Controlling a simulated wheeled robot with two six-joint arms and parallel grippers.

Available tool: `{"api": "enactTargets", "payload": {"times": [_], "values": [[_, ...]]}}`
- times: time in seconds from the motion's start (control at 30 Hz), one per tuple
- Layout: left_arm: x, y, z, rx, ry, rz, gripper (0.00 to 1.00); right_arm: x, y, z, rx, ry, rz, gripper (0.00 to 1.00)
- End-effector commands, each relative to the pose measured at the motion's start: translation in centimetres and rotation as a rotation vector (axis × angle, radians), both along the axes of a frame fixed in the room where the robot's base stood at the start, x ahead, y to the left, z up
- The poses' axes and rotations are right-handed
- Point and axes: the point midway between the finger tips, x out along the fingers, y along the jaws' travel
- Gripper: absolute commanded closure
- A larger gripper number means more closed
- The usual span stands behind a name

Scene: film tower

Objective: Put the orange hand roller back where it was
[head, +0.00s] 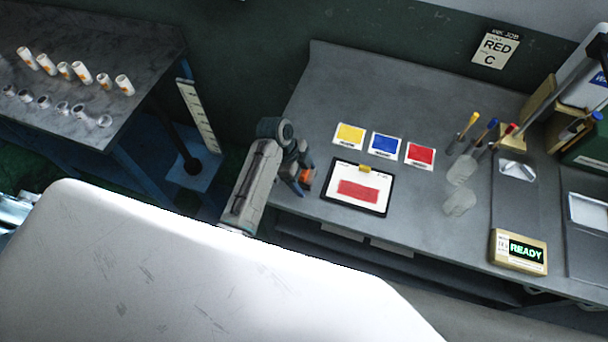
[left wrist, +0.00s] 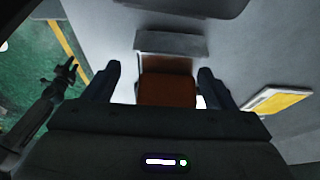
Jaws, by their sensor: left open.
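The orange hand roller (left wrist: 167,90) shows in the left wrist view between the two fingers of my left gripper (left wrist: 160,88). The fingers are open, with gaps beside the roller. In the head view, my left gripper (head: 299,184) is low over the left end of the grey bench, and a bit of the orange roller (head: 305,174) shows beside it. The rest of the roller is hidden by the gripper. A dark claw-ended arm (left wrist: 62,76), which may be my right one, is small at the left of the left wrist view.
A tablet with a red patch (head: 381,206) lies right of the gripper. Behind it are yellow (head: 350,134), blue (head: 385,145) and red (head: 420,155) cards. Tools stand farther right, near a READY box (head: 519,252). A grey block (left wrist: 172,42) is just beyond the roller.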

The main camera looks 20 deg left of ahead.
Motion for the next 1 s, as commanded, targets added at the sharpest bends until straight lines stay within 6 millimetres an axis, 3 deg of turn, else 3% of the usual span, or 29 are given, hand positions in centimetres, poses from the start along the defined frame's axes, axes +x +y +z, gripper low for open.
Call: {"api": "enactTargets", "payload": {"times": [0.17, 0.53, 0.6, 1.0], "values": [[0.1, 0.8, 1.5, 0.002, -0.005, 0.001, 0.22, 0.4, -0.7, -1.0, -0.007, -0.004, 0.003, 0.64], [0.2, 3.8, 8.7, 0.003, -0.006, 0.0, 0.22, 1.5, -1.3, -3.9, -0.014, -0.019, 0.005, 0.64], [0.1, 4.1, 10.3, 0.003, 0.0, 0.001, 0.22, 1.5, -1.3, -2.2, -0.014, -0.018, 0.005, 0.64], [0.2, 4.5, 11.0, 0.0, 0.0, 0.0, 0.22, 1.2, -1.2, -1.6, -0.013, -0.015, 0.005, 0.64]]}}
